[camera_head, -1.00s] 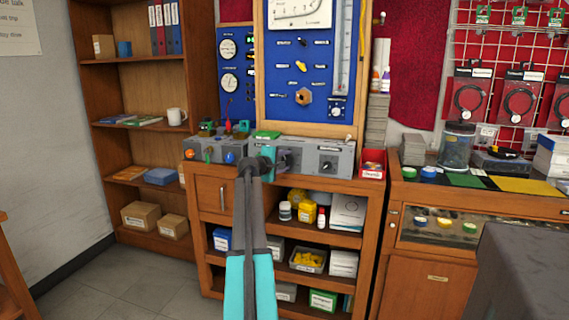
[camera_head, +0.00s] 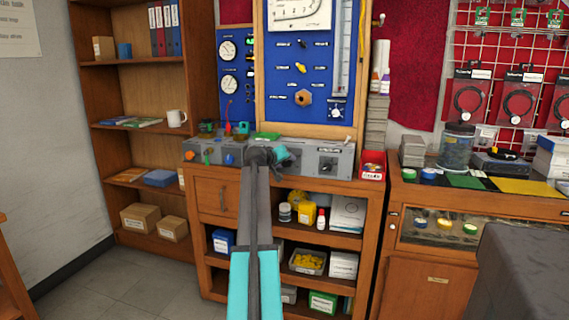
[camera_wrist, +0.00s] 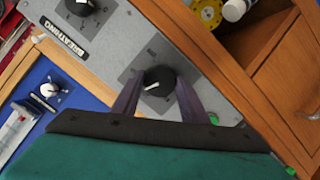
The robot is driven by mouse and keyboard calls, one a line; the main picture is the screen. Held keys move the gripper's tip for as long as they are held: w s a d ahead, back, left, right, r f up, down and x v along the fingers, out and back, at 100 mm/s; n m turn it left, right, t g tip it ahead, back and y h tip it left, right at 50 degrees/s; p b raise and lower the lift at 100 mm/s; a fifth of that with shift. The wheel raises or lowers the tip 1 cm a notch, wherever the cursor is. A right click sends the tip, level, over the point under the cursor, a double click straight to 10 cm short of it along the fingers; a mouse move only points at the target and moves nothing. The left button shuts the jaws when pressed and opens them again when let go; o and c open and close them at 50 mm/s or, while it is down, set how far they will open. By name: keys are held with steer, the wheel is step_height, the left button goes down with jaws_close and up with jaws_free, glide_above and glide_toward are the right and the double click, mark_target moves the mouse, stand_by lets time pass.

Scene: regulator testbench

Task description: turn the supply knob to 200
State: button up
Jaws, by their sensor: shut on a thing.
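In the wrist view, a round black knob (camera_wrist: 157,83) with a white pointer mark sits on a grey panel. The mark points left and slightly down in that view. My gripper (camera_wrist: 159,76) has one dark finger on each side of the knob and is shut on it. I see no readable label or number scale by this knob. In the head view, my gripper (camera_head: 281,157) is at the middle of the grey bench console (camera_head: 212,151), and my arm and gripper hide the held knob.
A second black knob (camera_wrist: 80,6), labelled BREATHING, is beside the held one. It also shows on the console's right part (camera_head: 328,164). A red bin (camera_head: 373,165) stands right of the console. A blue gauge board (camera_head: 300,75) rises behind it.

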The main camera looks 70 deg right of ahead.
steer(key=m+t, duration=0.1)
steer(key=m, duration=0.3)
steer(key=shift+s, duration=0.2)
steer(key=m, duration=0.2)
steer(key=m+t+b, duration=0.1)
steer(key=m, duration=0.1)
steer(key=shift+s+f+m+t, duration=0.1)
steer(key=shift+m+t, duration=0.2)
steer(key=shift+m, duration=0.1)
steer(key=m+t+b, duration=0.1)
steer(key=m, duration=0.3)
steer(key=shift+f+m, duration=0.1)
steer(key=shift+m, duration=0.2)
steer(key=m+t+b, duration=0.1)
steer(key=m, duration=0.2)
steer(key=shift+s+m, duration=0.1)
steer(key=shift+m, duration=0.2)
steer(key=shift+h, duration=0.3)
steer(key=o, duration=1.1)
steer(key=shift+a, duration=0.1)
steer(key=shift+p+v, duration=1.05)
steer(key=shift+v, duration=5.8)
